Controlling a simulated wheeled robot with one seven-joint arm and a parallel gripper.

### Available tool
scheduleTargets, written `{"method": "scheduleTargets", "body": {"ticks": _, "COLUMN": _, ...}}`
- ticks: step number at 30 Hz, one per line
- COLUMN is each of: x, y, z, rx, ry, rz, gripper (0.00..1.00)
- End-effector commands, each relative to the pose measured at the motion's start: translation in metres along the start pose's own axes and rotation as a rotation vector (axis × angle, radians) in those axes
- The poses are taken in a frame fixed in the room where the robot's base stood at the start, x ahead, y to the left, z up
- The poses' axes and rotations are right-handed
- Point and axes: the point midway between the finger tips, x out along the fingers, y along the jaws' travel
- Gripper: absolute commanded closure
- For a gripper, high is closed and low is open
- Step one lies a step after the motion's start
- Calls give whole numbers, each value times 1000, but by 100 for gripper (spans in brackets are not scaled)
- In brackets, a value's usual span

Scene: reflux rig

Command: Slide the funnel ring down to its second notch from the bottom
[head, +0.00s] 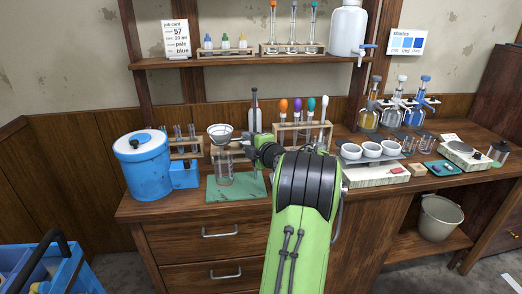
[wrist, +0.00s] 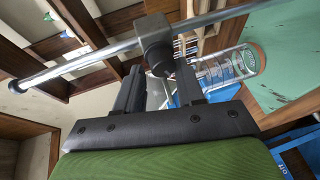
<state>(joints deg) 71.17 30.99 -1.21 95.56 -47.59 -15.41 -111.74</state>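The white funnel (head: 220,130) sits in its ring above a clear glass vessel (head: 224,165) on a green mat (head: 250,185), at the left of the bench in the head view. In the wrist view a bare metal rod (wrist: 95,58) runs diagonally, with a dark block (wrist: 153,27) and round black knob (wrist: 156,55) on it. My gripper (wrist: 160,68) has its fingers apart, one on each side of the knob. I cannot tell whether they press on it. The glass vessel (wrist: 228,68) shows right of the fingers. The rod's notches are not distinguishable. My arm hides part of the stand in the head view.
A blue drum (head: 142,170) stands left of the mat, near a tube rack (head: 185,150). White cups (head: 370,150) are to the right. A shelf (head: 230,58) runs above.

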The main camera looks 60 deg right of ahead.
Motion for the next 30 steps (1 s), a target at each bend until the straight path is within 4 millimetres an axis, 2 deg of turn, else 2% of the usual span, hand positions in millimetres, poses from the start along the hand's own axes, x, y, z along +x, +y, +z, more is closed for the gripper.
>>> {"method": "scheduleTargets", "body": {"ticks": 1, "x": -15, "y": 0, "z": 2, "rx": -1, "ry": -6, "rz": 0, "gripper": 62}}
{"method": "scheduleTargets", "body": {"ticks": 6, "x": -64, "y": -1, "z": 3, "rx": 0, "ry": -8, "rz": 1, "gripper": 62}}
{"method": "scheduleTargets", "body": {"ticks": 9, "x": -91, "y": -1, "z": 3, "rx": 1, "ry": -9, "rz": 1, "gripper": 62}}
{"method": "scheduleTargets", "body": {"ticks": 13, "x": -116, "y": -1, "z": 3, "rx": 0, "ry": -7, "rz": 1, "gripper": 62}}
{"method": "scheduleTargets", "body": {"ticks": 18, "x": -128, "y": 0, "z": 2, "rx": -1, "ry": -4, "rz": 1, "gripper": 62}}
{"method": "scheduleTargets", "body": {"ticks": 30, "x": -128, "y": 0, "z": 2, "rx": -1, "ry": -4, "rz": 0, "gripper": 62}}
